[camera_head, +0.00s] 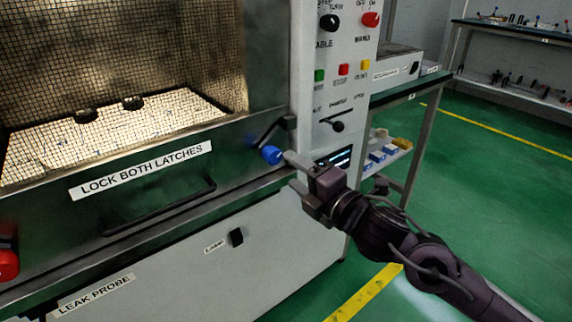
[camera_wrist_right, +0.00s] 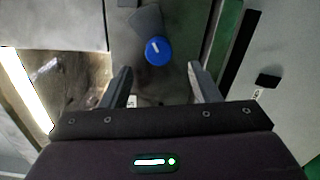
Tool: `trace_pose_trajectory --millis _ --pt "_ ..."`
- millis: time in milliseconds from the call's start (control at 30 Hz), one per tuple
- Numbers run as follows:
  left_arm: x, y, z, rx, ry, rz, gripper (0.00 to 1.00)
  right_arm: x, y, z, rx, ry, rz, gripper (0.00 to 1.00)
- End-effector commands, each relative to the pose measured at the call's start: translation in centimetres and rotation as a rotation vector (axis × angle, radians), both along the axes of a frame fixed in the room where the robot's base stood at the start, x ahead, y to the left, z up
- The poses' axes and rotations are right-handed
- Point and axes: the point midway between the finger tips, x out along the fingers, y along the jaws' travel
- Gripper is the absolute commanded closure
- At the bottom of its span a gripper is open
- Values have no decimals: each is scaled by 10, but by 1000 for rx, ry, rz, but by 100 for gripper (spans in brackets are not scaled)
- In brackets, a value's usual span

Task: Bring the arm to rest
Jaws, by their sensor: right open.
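My right gripper (camera_head: 297,178) is at the right front of the microwave generator (camera_head: 250,240), its arm coming in from the lower right. It is open. Its two fingers also show in the right wrist view (camera_wrist_right: 160,85), with nothing between their tips. A blue knob (camera_head: 271,154) on the front sits just beyond the fingertips in the head view. In the right wrist view the blue knob (camera_wrist_right: 158,51) lies ahead of the gap between the fingers, apart from them. My left gripper is not in view.
A dark latch handle (camera_head: 278,128) is above the blue knob. The control panel (camera_head: 340,90) with knobs and buttons rises behind the gripper. A red knob (camera_head: 7,264) is at the far left. A side bench (camera_head: 410,95) stands to the right; green floor (camera_head: 490,190) is clear beyond.

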Motion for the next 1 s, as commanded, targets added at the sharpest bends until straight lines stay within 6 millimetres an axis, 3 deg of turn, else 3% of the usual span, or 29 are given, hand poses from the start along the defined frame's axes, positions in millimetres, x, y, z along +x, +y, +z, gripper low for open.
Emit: trace_pose_trajectory --millis 400,533,667,767,1000 --pt "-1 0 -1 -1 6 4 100 -6 -3 -1 3 5 0 44" --pt "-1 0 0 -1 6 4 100 -10 0 -21 63 92 -23 44" --pt "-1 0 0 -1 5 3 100 -24 0 -71 213 318 -104 44" --pt "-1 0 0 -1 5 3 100 -43 -4 -121 361 545 -212 44" --pt "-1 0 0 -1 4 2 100 -115 -30 -236 676 1057 -563 44"
